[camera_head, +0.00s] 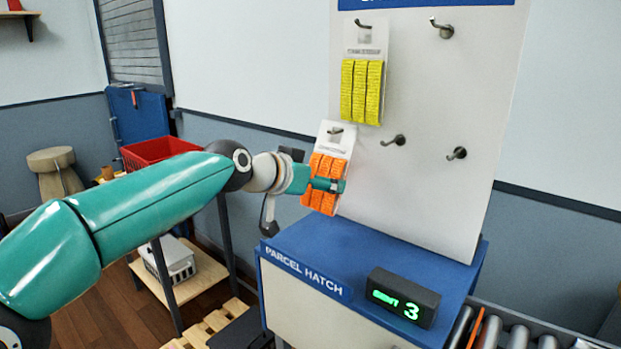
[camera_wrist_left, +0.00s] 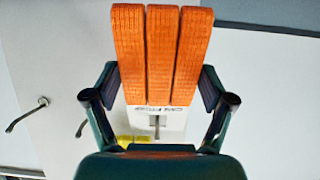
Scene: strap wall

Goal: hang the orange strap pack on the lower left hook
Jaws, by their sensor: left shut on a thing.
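My left gripper (camera_head: 326,184) is shut on the orange strap pack (camera_head: 322,167), with its fingers across the straps. The pack hangs upright at the board's left edge, white card upward. A dark, hook-like shape (camera_head: 334,131) shows at the card's hole. I cannot tell whether the card is on a hook there. In the left wrist view the orange straps (camera_wrist_left: 160,50) lie between my fingers (camera_wrist_left: 158,110), and a grey shape shows at the card's slot. Two bare hooks sit to the right at similar height, one nearer (camera_head: 394,140) and one farther (camera_head: 457,153). My right gripper is not in view.
A yellow strap pack (camera_head: 361,92) hangs on the upper left hook, above the orange one. The upper right hook (camera_head: 441,28) is bare. Below the white board (camera_head: 430,210) is a blue counter (camera_head: 350,245) with a lit display (camera_head: 403,298). A red crate (camera_head: 158,151) stands behind my arm.

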